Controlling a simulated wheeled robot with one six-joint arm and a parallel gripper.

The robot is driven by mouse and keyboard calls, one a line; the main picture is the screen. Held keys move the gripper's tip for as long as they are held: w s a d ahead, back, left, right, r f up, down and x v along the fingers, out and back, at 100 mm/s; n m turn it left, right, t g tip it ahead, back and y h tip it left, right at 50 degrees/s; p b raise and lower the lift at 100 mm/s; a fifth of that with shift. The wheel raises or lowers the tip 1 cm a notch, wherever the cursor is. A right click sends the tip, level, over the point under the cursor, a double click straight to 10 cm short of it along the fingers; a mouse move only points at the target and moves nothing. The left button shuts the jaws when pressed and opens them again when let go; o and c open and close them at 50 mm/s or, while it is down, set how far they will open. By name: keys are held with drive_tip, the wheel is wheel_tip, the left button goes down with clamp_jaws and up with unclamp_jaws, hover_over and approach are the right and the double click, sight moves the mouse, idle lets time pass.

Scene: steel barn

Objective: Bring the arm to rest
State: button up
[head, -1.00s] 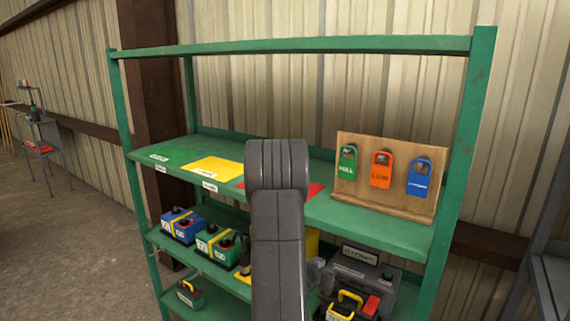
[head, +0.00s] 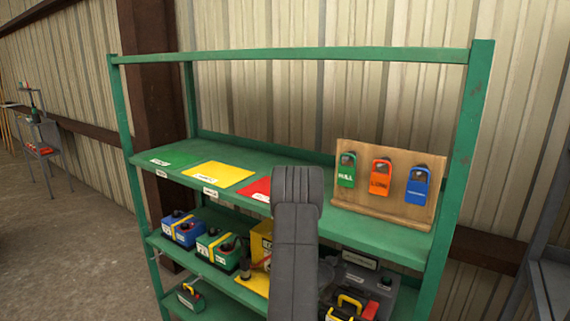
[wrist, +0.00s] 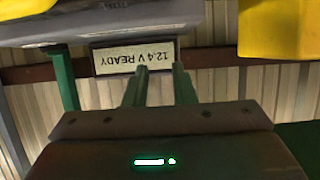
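My arm (head: 297,245) rises in front of the green shelf unit (head: 455,170) in the head view. It is bent, with its upper joint at the height of the top shelf board. My gripper (wrist: 160,78) shows in the wrist view with two short fingers apart and nothing between them. In the head view the gripper is mostly hidden by my arm. A grey tester (head: 384,274) with a small display is on the middle shelf, right of my arm. Its display (wrist: 135,57) reads "12.4 V READY" upside down in the wrist view, beyond the fingertips.
Green, yellow (head: 217,175) and red mats lie on the top shelf. A wooden board (head: 392,160) there holds green, orange and blue tags. Blue (head: 181,229), green (head: 217,247) and yellow (head: 261,243) batteries stand lower. A yellow-handled battery (head: 346,308) is near my arm.

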sight(327, 294)
drive_tip(key=s+a, duration=0.1)
drive_tip(key=s+f+b, duration=0.1)
drive_tip(key=s+a+f, duration=0.1)
drive_tip(key=shift+s+a, duration=0.3)
drive_tip(key=s+f, duration=0.1)
drive_tip(key=a+f+b, duration=0.1)
drive_tip(key=shift+s+f+b, duration=0.3)
drive_tip(key=shift+s, duration=0.1)
drive_tip(key=shift+s+a+f, duration=0.15)
drive_tip(key=shift+s+f, duration=0.05)
drive_tip(key=shift+f, duration=0.2)
drive_tip(key=shift+r, duration=0.1)
